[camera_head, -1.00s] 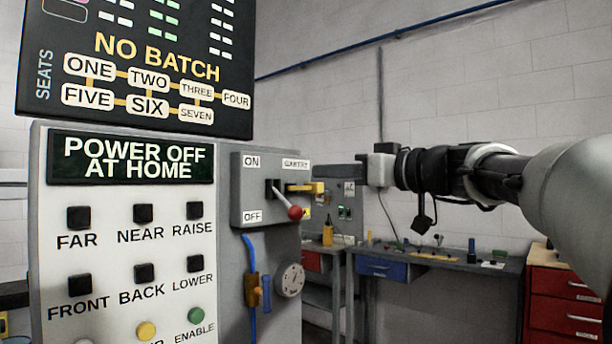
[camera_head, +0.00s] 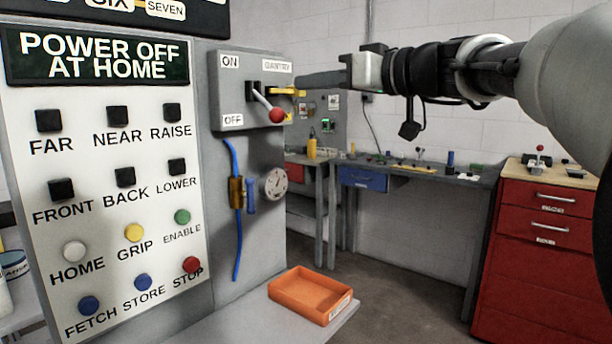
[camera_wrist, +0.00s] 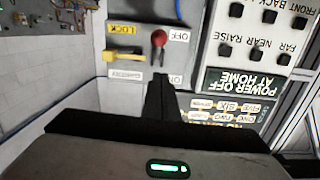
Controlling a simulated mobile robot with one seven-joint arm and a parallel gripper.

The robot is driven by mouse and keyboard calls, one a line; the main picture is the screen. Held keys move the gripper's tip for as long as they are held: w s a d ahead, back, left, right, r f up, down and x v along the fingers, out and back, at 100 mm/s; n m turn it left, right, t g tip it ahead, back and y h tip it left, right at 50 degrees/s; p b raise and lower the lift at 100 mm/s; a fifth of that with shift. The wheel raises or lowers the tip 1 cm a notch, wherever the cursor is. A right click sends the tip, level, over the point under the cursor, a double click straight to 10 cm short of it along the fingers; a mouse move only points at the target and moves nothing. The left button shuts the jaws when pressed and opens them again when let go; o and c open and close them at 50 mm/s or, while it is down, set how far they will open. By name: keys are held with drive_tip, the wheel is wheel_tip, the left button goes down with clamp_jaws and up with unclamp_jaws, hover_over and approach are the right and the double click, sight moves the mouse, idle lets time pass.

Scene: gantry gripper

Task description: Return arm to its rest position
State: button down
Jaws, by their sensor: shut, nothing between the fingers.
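My gripper (camera_head: 300,80) reaches in from the right, shut and empty, its fingers pointing at the side of the grey switch box (camera_head: 225,92). The wrist view shows its dark fingers (camera_wrist: 160,84) together in front of the box, apparently clear of the lever. The lever's red knob (camera_head: 277,115) is down towards OFF; it also shows in the wrist view (camera_wrist: 159,38), near the OFF label. A yellow lock piece (camera_wrist: 122,54) sits beside it. The panel display (camera_head: 100,58) reads POWER OFF AT HOME. My arm is stretched out level.
The button panel (camera_head: 105,215) fills the left. An orange tray (camera_head: 285,300) lies on a ledge below the box. A workbench (camera_head: 400,174) stands behind, and a red drawer cabinet (camera_head: 530,265) at right. The floor between is clear.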

drive_tip(key=s+d+f+m+g+h, duration=0.25)
drive_tip(key=s+d+f+h, duration=0.25)
drive_tip(key=s+f, duration=0.65)
drive_tip(key=s+d+f+m+g+h, duration=0.1)
drive_tip(key=s+d+f+m+h, duration=0.3)
drive_tip(key=s+f, duration=0.7)
drive_tip(key=s+d+f+m+g+h, duration=0.25)
drive_tip(key=s+d+f+h, duration=0.3)
drive_tip(key=f, duration=1.05)
wheel_tip(320, 180, up, 28)
drive_tip(key=p, duration=2.7)
drive_tip(key=shift+a+m+t+y, duration=0.3)
drive_tip(key=shift+a+m+y, duration=0.1)
drive_tip(key=shift+a+y, duration=0.05)
